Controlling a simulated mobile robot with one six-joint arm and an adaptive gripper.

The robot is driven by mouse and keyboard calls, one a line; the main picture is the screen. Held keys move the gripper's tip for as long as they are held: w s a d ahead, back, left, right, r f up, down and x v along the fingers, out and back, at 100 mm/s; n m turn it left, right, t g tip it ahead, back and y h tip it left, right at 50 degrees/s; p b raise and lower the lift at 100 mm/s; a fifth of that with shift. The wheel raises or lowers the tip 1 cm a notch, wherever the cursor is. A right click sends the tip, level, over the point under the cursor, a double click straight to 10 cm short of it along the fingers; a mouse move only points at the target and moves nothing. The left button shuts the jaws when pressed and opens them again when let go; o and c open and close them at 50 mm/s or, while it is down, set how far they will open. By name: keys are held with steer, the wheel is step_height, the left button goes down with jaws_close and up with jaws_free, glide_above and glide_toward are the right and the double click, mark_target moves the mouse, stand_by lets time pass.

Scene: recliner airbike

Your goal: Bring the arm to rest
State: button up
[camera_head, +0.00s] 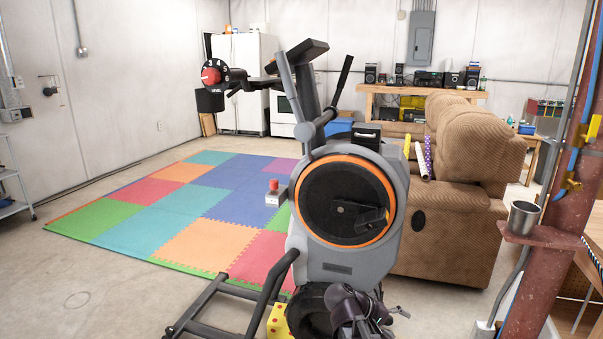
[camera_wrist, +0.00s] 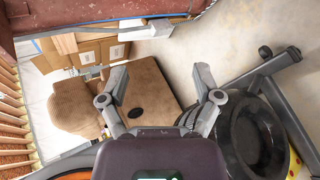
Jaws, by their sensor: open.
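My gripper (camera_wrist: 160,75) shows in the wrist view with its two grey fingers spread apart and nothing between them. Behind the fingers is the brown recliner (camera_wrist: 155,95), apart from them. In the head view my arm's dark purple wrist shows at the bottom, low in front of the grey exercise bike (camera_head: 345,258); the fingertips are not clear there. The bike's black round part (camera_wrist: 258,135) is close to the right of the gripper in the wrist view.
The brown recliner (camera_head: 450,235) stands right of the bike. A rusty post (camera_head: 553,255) with a metal cup (camera_head: 523,218) on its ledge is at the right. Coloured foam mats (camera_head: 200,245) cover the floor at left. Bare concrete floor (camera_head: 85,290) lies front left.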

steer(key=s+a+f+m+y, duration=0.3)
steer(key=s+a+f+y, duration=0.4)
steer(key=y, duration=0.4)
step_height(320, 180, up, 34)
steer(key=w+p, duration=0.1)
steer(key=p, duration=3.4)
steer(key=shift+w+a+g, duration=0.15)
steer(key=shift+a+g, duration=0.1)
steer(key=shift+g, duration=0.05)
steer(key=shift+f, duration=0.15)
